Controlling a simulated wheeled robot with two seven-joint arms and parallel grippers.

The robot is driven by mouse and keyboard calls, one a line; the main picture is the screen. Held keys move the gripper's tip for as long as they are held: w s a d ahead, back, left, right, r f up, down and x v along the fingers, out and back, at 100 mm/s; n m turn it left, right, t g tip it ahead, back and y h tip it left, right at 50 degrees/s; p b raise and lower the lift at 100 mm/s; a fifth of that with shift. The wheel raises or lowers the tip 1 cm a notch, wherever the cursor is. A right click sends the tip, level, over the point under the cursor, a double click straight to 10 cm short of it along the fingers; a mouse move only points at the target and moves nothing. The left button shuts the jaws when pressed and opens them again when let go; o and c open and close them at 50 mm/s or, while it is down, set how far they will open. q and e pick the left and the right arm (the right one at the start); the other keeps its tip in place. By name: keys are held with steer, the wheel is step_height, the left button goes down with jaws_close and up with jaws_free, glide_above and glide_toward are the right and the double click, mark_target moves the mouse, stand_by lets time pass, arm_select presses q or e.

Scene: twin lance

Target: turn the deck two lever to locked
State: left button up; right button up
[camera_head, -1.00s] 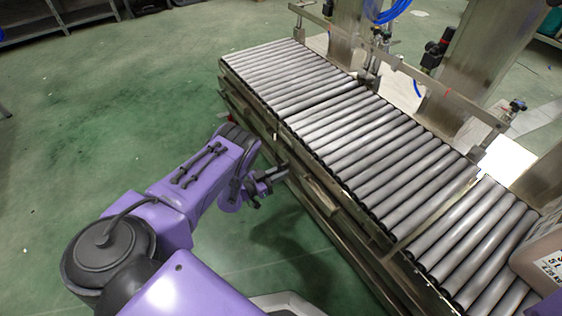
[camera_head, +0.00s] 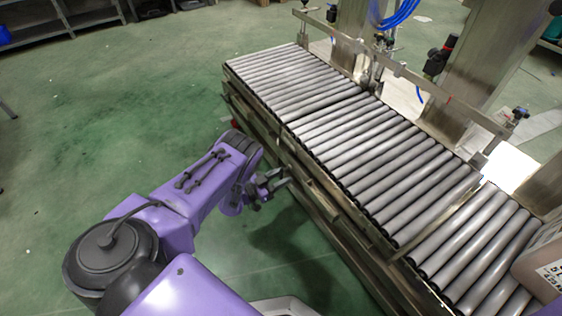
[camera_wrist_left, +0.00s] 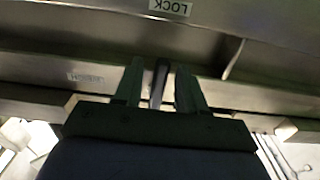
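My left gripper (camera_head: 276,183) is at the near side frame of the roller conveyor in the head view. In the left wrist view its two fingers (camera_wrist_left: 160,85) are apart, one on each side of a dark upright lever (camera_wrist_left: 160,82). Gaps show between lever and fingertips, so it looks open around the lever. A label reading LOCK (camera_wrist_left: 170,7) is on the metal above the lever. A second, faint label (camera_wrist_left: 85,77) is to the left; I cannot read it. I cannot make out the lever in the head view. My right gripper is not in view.
The roller conveyor (camera_head: 375,150) runs diagonally through the head view, with a guide rail (camera_head: 420,80) along its far side. A box with a label (camera_head: 545,260) is at the right edge. Green floor (camera_head: 110,90) is clear on the left.

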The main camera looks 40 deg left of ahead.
arm_select(q)
steer(key=shift+s, duration=0.15)
steer(key=p+v, duration=0.4)
steer(key=v, duration=0.6)
steer(key=shift+a+p, duration=0.15)
steer(key=shift+p, duration=0.25)
